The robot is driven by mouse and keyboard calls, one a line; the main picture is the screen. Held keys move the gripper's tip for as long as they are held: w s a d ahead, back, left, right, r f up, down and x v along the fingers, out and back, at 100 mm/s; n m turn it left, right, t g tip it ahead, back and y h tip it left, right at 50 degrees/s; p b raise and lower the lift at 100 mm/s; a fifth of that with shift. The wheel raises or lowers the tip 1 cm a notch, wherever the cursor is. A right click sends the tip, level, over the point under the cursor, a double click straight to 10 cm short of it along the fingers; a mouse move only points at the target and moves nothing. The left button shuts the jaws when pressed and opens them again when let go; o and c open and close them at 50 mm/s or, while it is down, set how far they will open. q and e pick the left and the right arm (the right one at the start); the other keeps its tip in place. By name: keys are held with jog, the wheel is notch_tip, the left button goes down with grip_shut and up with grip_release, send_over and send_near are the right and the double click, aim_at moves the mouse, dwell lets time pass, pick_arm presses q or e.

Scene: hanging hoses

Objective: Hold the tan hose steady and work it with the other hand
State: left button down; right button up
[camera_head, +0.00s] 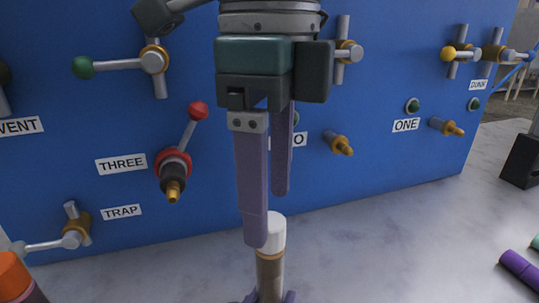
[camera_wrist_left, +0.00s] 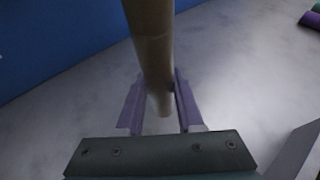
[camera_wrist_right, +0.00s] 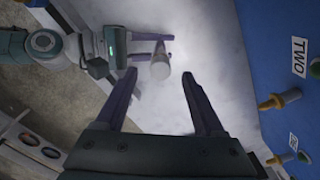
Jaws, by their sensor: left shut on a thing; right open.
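The tan hose (camera_head: 269,272) stands upright with a white end (camera_head: 271,232) on top. My left gripper (camera_head: 270,297) is shut on it low down, at the bottom of the head view. In the left wrist view the hose (camera_wrist_left: 150,50) passes between the two purple fingers. My right gripper (camera_head: 268,218) is open and points down over the white end. Its near finger covers the end's left edge in the head view. In the right wrist view the white end (camera_wrist_right: 160,68) shows between the open fingertips; I cannot tell whether they reach around it.
A blue panel (camera_head: 370,110) stands behind, with labelled ports, valve handles and brass nozzles. A red-handled valve (camera_head: 174,163) is left of my right gripper. An orange-topped object (camera_head: 14,272) is at lower left. A purple piece (camera_head: 520,268) lies at right. The grey surface between is clear.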

aim_at(270, 221)
notch_tip(270, 221, down, 6)
jog(key=shift+r, duration=0.15)
jog(key=shift+c, duration=0.4)
grip_shut()
jog(key=shift+o, duration=0.4)
grip_release()
jog(key=shift+r, duration=0.1)
notch_tip(270, 221, up, 14)
notch_tip(270, 221, down, 12)
jog(key=shift+f, duration=0.1)
dwell(0.8)
